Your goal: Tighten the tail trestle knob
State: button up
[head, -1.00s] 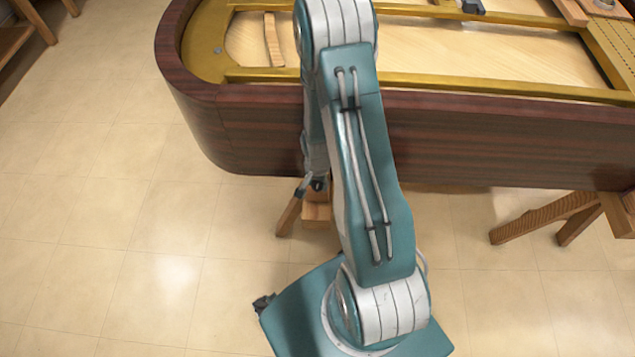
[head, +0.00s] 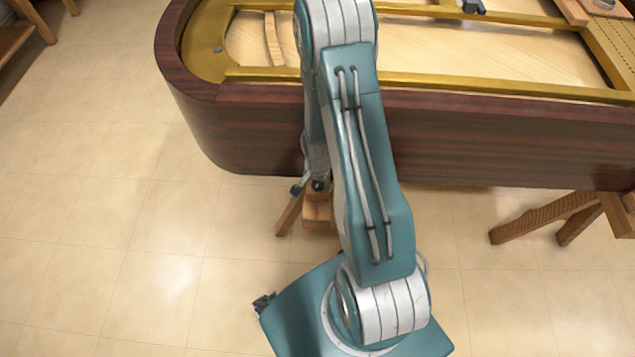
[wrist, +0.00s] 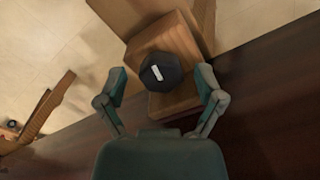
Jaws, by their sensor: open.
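The tail trestle knob (wrist: 162,72) is a dark, faceted knob with a white mark on its face, in the middle of the wrist view. It sits on a wooden block of the trestle (wrist: 180,40). My gripper (wrist: 160,76) is open, with one finger on the left of the knob and one on the right. Gaps show between the knob and both fingers. In the head view part of my gripper (head: 307,187) shows by the trestle (head: 317,212) below the piano rim; the knob cannot be made out there.
The dark wooden piano rim (head: 260,135) stands close above the trestle and also crosses the wrist view (wrist: 275,95). Another trestle's legs (head: 545,216) stand at the right. The tiled floor (head: 120,230) at the left is clear.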

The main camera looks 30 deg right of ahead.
aim_at(318, 184)
jog(key=shift+r, duration=0.1)
notch_tip(318, 184, up, 12)
dwell(0.5)
jog(key=shift+f, duration=0.25)
